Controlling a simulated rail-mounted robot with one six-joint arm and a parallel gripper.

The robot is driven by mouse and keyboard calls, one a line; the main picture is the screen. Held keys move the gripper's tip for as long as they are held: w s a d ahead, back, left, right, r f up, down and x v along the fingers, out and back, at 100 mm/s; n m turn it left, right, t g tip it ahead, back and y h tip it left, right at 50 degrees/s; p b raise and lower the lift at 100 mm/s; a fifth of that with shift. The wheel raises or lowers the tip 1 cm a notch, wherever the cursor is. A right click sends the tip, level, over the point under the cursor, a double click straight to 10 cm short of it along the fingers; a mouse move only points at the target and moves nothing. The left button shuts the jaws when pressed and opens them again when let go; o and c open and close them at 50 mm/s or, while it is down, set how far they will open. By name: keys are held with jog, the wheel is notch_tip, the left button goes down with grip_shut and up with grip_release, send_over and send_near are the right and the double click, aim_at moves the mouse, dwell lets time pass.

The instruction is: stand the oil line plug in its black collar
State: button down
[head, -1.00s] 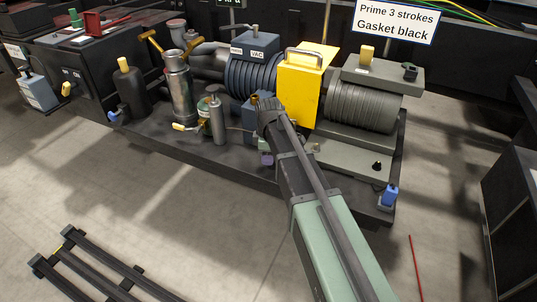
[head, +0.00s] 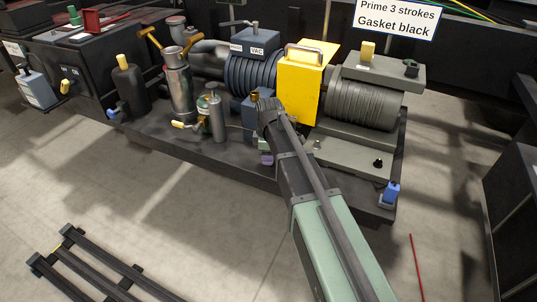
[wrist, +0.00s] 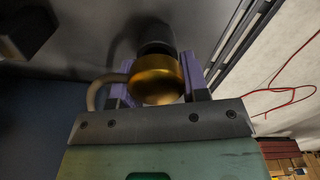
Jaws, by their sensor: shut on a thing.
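In the wrist view, the oil line plug shows as a round brass head (wrist: 158,82) between the two purple fingers of my gripper (wrist: 160,88), which is shut on it. A short black cylinder (wrist: 155,38) lies directly beyond the brass head. It looks like the black collar, but I cannot tell whether the plug is inside it or only lined up with it. A tan curved line (wrist: 98,92) bends beside the plug on the left. In the head view, my gripper (head: 266,158) shows only as a small purple part low beside the machine base; my arm hides the plug and collar.
The machine base (head: 225,160) carries a yellow guard box (head: 301,83), a ribbed grey cylinder (head: 362,103), a steel canister (head: 179,85) and a small grey cylinder (head: 217,119). A blue clip (head: 391,193) sits at its right corner.

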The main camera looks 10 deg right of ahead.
jog(key=shift+f+b, duration=0.25)
jog(key=shift+b, duration=0.05)
grip_release()
jog(key=shift+r, duration=0.1)
dwell(0.5)
